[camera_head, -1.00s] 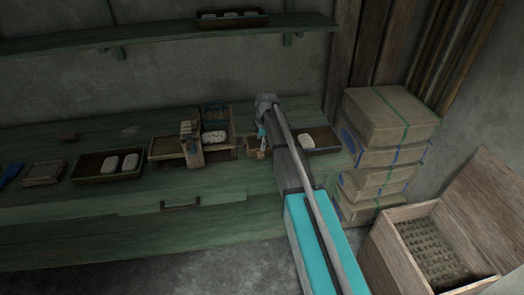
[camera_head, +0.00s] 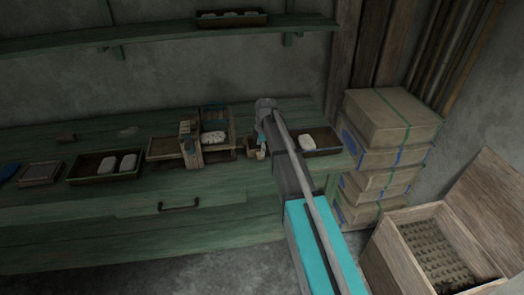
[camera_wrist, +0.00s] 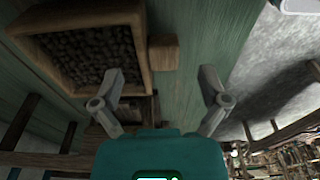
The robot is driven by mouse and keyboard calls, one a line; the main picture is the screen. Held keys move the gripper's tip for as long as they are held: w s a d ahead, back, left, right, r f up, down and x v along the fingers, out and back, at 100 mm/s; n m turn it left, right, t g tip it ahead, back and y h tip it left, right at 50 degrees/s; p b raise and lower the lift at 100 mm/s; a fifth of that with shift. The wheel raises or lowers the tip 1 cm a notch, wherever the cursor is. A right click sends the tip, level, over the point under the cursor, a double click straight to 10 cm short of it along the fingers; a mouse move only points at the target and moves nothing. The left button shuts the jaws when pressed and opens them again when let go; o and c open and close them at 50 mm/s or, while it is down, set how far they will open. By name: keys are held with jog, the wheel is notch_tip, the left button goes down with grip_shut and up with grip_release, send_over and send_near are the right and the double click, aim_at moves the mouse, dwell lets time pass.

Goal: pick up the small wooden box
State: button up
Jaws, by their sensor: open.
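The small wooden box (camera_head: 253,151) sits on the green bench, beside the end of my arm in the head view. In the wrist view a small plain wooden box (camera_wrist: 163,53) lies against the wall of a larger wooden tray, beyond my fingertips. My gripper (camera_wrist: 160,84) is open, with its two grey fingers wide apart and nothing between them. The box appears ahead of the gap between the fingers, untouched. In the head view my gripper (camera_head: 262,138) is low over the bench and partly hidden by my arm.
A tray with a dark, rough inside (camera_wrist: 85,45) borders the box. On the bench stand a wooden rack (camera_head: 190,145), a tray with two pale pieces (camera_head: 75,178) and another tray (camera_head: 335,148) behind my arm. Stacked cartons (camera_head: 385,120) and an open crate (camera_head: 400,265) stand at the right.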

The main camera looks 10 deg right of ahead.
jog(key=shift+a+f+b, duration=0.15)
jog(key=shift+f+b, duration=1.05)
jog(key=shift+f, duration=0.3)
jog(key=shift+c, duration=0.2)
jog(key=c, duration=1.1)
